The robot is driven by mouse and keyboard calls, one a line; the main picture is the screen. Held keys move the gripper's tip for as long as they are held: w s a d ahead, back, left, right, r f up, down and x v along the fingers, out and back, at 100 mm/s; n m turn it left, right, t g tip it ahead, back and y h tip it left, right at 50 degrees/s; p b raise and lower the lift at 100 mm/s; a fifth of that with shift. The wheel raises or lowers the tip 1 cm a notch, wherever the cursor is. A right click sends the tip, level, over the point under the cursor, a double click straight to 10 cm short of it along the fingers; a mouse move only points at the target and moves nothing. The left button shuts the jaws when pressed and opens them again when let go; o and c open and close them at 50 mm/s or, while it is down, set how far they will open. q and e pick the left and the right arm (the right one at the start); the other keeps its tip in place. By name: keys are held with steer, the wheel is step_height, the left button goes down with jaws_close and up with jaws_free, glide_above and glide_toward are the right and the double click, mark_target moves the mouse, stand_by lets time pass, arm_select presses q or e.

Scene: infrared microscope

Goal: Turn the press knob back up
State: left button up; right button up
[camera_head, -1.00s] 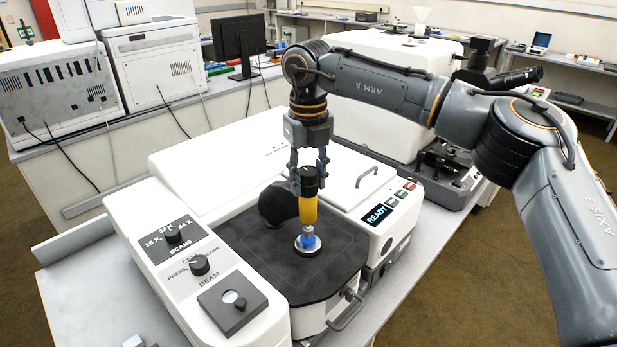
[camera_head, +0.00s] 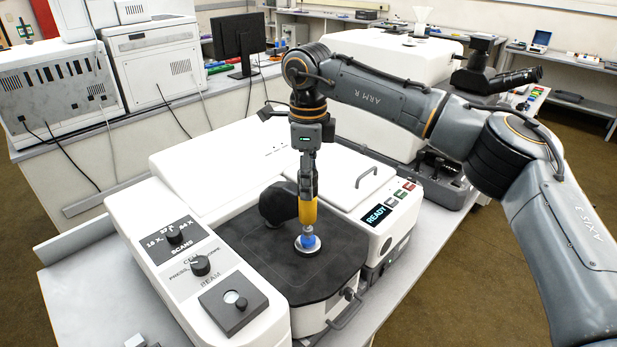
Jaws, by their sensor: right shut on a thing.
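The press stands upright on the black sample plate of the white instrument. My right gripper (camera_head: 307,183) comes down from above and is shut on the press knob at the top of the yellow body. I see its fingers edge-on, and they hide most of the dark knob. My left gripper is not in view.
The lit READY display (camera_head: 376,215) is right of the press. A rounded black part (camera_head: 279,204) stands close on its left. The black plate (camera_head: 300,278) is clear in front of the press.

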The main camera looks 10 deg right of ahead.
steer(key=n, duration=0.6)
steer(key=shift+p, duration=0.35)
steer(key=n, duration=0.6)
steer(key=shift+n+p, duration=0.3)
steer(key=shift+n, duration=0.1)
steer(key=n, duration=0.6)
steer(key=shift+f+p, duration=0.1)
steer(key=shift+p, duration=0.2)
steer(key=n, duration=0.7)
steer(key=o, duration=1.2)
